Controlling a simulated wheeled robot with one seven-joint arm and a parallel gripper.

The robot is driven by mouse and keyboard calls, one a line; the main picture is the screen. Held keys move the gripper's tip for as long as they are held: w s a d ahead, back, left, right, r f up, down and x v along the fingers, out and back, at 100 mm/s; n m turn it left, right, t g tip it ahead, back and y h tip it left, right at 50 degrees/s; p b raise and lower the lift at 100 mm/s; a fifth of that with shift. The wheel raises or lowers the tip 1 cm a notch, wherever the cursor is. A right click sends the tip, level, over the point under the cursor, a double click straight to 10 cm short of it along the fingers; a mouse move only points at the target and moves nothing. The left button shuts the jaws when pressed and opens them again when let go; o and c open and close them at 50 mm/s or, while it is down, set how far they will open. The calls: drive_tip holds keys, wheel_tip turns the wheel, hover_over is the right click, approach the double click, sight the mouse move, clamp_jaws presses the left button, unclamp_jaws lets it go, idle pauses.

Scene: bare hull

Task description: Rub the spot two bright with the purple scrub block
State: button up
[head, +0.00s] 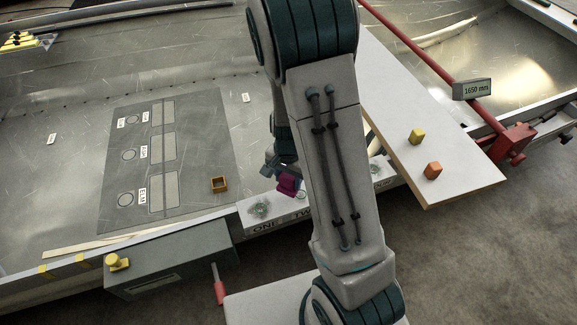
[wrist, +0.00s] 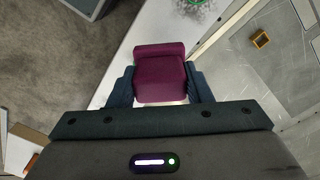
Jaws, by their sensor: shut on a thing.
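The purple scrub block (head: 287,185) is held in my gripper (head: 284,175), low over the white strip (head: 240,222) in the head view. In the wrist view the block (wrist: 160,78) sits between the two fingers of my gripper (wrist: 160,90), which are shut on it. The strip carries the words ONE and TWO on its front edge. A greyish scribbled spot (head: 260,208) lies above ONE. Beside the block, spot two is mostly hidden by the block and my arm. I cannot tell whether the block touches the strip.
A grey mat (head: 190,130) with labelled outlines lies at the left, with an open yellow-brown square frame (head: 219,184) on it. A white board (head: 455,185) at the right holds a yellow cube (head: 417,136) and an orange cube (head: 433,170). A grey box (head: 170,275) stands in front.

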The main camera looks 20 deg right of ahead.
drive_tip(key=shift+r+p, duration=1.5)
drive_tip(key=shift+r, duration=0.6)
